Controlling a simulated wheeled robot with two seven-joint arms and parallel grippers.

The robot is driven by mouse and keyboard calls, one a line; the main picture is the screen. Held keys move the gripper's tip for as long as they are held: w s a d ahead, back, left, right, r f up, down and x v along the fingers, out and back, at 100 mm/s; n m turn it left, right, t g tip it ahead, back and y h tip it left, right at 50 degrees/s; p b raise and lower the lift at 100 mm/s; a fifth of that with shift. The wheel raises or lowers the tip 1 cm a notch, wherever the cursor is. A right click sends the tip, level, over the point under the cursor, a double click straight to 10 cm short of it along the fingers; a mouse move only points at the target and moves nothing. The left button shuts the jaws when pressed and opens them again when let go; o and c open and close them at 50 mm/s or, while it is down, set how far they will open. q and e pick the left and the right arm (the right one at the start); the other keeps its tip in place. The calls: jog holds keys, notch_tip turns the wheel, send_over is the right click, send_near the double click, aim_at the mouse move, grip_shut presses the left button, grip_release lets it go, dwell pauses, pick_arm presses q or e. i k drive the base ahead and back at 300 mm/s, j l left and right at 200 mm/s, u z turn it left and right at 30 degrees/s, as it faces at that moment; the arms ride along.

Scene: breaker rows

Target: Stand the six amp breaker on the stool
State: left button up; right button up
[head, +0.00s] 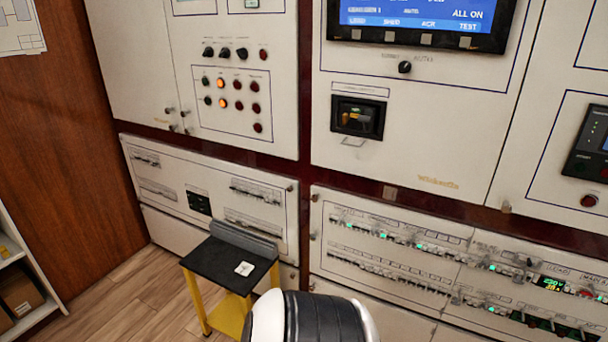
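The stool (213,262) stands low left of centre in front of the lower panels, with a black top and yellow legs. A small white object (244,268) with a dark mark lies on its top; I cannot tell whether it is a breaker or a label. Rows of small breakers line the lower right panel (388,239), some with green lights. Their ratings are too small to read, so I cannot pick out the six amp breaker. Neither of my grippers is in view; a white and black part of my own body shows at the bottom centre.
A grey ribbed bar (245,240) runs along the stool's back edge, close to the lower left panel (165,190). A shelf with boxes (20,295) stands at the far left. The wood floor (130,300) between shelf and stool is clear.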

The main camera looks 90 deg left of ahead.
aim_at(203, 257)
jog(key=u, duration=1.4)
jog(key=j+u, duration=0.45)
jog(key=i+j+u, duration=0.15)
jog(key=u, duration=0.35)
jog(key=i+j+u, duration=0.15)
jog(key=j+u, duration=0.3)
jog(key=i+j+u, duration=0.15)
jog(key=u, duration=0.35)
jog(key=i+j+u, duration=0.1)
jog(key=i+j, duration=0.15)
jog(key=i, duration=0.15)
jog(key=i+j+u, duration=0.1)
jog(key=i+j, duration=0.15)
jog(key=i, duration=0.2)
jog(key=i+j+u, duration=0.1)
jog(key=i, duration=0.3)
jog(key=j, duration=0.1)
